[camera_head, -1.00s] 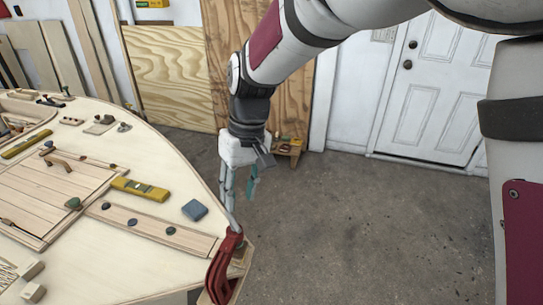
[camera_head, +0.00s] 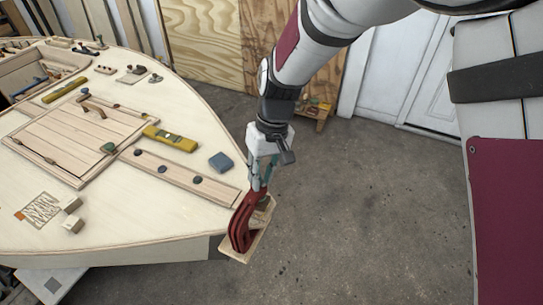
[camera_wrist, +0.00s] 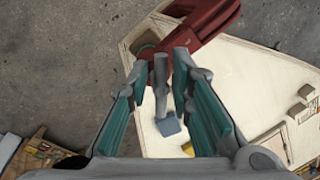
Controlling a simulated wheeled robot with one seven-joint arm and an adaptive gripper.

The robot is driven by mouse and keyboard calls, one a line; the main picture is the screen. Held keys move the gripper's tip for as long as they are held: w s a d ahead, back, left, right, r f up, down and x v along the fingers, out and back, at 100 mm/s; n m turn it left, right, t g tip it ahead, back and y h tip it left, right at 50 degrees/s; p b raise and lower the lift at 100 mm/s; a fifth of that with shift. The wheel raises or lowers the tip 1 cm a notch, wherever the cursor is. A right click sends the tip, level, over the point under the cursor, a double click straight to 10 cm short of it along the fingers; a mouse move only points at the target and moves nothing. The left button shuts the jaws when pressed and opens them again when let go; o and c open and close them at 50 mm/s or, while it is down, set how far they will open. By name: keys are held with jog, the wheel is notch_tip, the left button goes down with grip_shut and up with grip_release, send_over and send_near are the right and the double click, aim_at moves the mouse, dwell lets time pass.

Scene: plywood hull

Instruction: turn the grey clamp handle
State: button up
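A red clamp (camera_head: 243,222) sits on the hull's near right corner, with a pale wooden pad beneath. It also shows at the top of the wrist view (camera_wrist: 207,20). My gripper (camera_head: 259,184) points down just above the clamp's top end. In the wrist view my gripper (camera_wrist: 168,76) has its teal-padded fingers apart. The grey clamp handle (camera_wrist: 161,82) appears as a slim grey bar between the fingers, with a gap to the left pad. Whether the right finger touches grey metal cannot be told. In the head view the fingers hide the handle.
The plywood hull deck (camera_head: 110,215) lies to the left. A blue block (camera_head: 221,162), a yellow level (camera_head: 170,139) and a wooden strip with dark knobs (camera_head: 180,178) lie on it. A small wooden stool (camera_head: 318,112) stands behind. The concrete floor at right is clear.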

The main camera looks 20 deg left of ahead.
grip_shut()
jog(key=shift+s+r+m+p, duration=0.15)
jog(key=shift+s+m+p, duration=0.1)
jog(key=shift+m+p, duration=0.9)
jog(key=shift+s+a+m+t+y+p, duration=0.15)
jog(key=shift+m+t+y+p, duration=0.15)
jog(key=shift+m+p, duration=0.55)
jog(key=shift+a+m, duration=0.1)
jog(key=shift+m, duration=0.7)
jog(key=o, duration=0.6)
grip_release()
